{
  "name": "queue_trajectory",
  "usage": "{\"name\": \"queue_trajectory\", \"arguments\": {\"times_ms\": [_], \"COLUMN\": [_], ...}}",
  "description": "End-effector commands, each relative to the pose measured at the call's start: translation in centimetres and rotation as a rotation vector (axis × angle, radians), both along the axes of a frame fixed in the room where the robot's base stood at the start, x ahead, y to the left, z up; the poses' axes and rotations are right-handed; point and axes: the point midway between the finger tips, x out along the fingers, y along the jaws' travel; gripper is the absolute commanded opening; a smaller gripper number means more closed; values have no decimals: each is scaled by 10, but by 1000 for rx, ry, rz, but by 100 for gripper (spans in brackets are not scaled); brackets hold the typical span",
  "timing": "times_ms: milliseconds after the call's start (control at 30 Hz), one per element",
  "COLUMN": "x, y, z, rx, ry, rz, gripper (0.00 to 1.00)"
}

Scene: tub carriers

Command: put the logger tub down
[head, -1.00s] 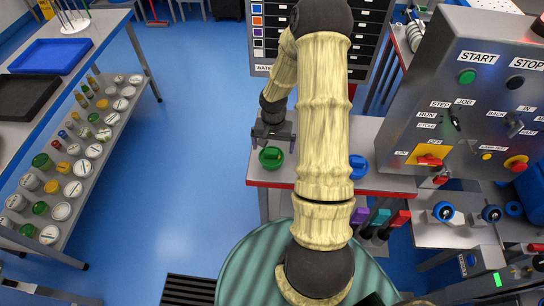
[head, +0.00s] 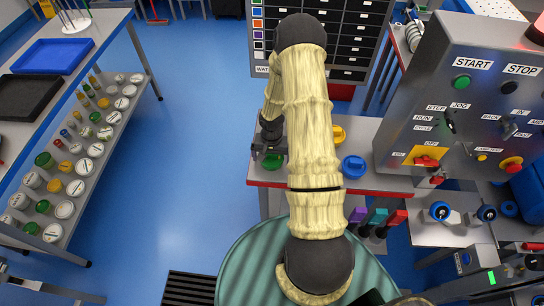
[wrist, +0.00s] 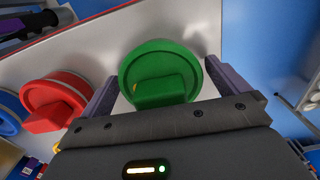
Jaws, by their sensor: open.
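A tub with a round green lid and raised grip (head: 272,161) stands on the grey, red-edged table (head: 385,182) in the head view. No label on it can be read, so I cannot tell whether it is the logger tub. My gripper (head: 268,148) is right at it. In the wrist view the green lid (wrist: 160,72) lies between the two fingers of my gripper (wrist: 161,76), with a gap at each side. The fingers are apart and hold nothing. The tub's body is hidden under its lid.
A yellow-lidded tub (head: 338,135) and a blue-lidded tub (head: 354,167) stand on the same table. A red-lidded tub (wrist: 55,102) is beside the green one in the wrist view; my arm hides it in the head view. A grey control panel (head: 460,100) rises at right.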

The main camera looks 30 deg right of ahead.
Motion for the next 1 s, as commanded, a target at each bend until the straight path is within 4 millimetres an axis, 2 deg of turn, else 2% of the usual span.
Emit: {"name": "queue_trajectory", "arguments": {"times_ms": [600,833,900,1000], "x": [0,0,0,0], "y": [0,0,0,0], "z": [-5,-4,-4,-4], "rx": [1,1,0,0], "ry": [-1,-1,-1,-1], "rz": [0,0,0,0], "gripper": [100,55,48,48]}}
